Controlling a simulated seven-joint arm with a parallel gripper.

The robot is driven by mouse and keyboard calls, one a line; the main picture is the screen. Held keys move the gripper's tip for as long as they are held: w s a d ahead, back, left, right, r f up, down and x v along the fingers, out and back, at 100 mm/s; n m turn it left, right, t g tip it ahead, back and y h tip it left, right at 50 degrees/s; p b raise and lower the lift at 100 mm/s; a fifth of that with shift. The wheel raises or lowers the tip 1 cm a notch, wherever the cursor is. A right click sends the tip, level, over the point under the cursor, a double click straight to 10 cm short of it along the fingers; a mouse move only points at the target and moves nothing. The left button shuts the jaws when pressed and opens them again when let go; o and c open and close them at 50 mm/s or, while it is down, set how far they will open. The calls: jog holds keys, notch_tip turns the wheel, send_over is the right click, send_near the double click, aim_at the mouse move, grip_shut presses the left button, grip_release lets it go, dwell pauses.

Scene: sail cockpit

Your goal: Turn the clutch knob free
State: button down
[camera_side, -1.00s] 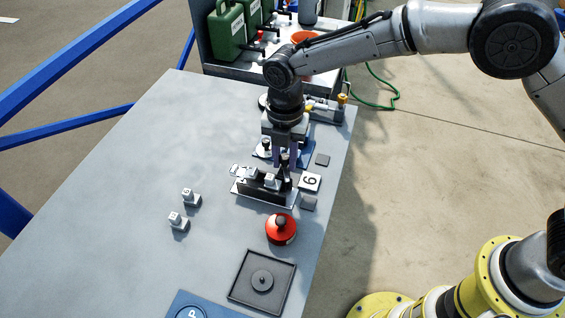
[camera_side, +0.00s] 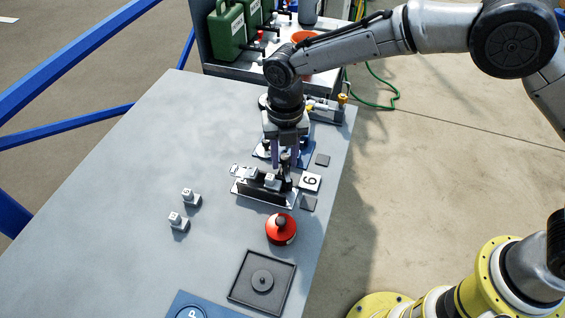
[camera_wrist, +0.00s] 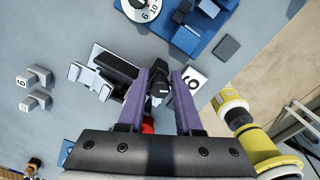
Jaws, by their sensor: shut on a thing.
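The black clutch knob (camera_wrist: 158,84) stands at the right end of a dark raised block (camera_side: 262,190) on a light plate, and its lower part is partly hidden. My gripper (camera_side: 286,160) points down over that end of the block, its two purple fingers on either side of the knob. In the wrist view my gripper (camera_wrist: 164,76) is closed around the knob. A small grey piece (camera_side: 270,179) sits on the block, just left of the fingers.
A white tile marked 6 (camera_side: 310,182) lies close at the right. Two small grey blocks (camera_side: 190,198) (camera_side: 177,222) stand left. The table's left part is clear.

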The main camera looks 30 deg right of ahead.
jog(key=shift+s+a+r, duration=0.15)
jog(key=shift+s+a, duration=0.05)
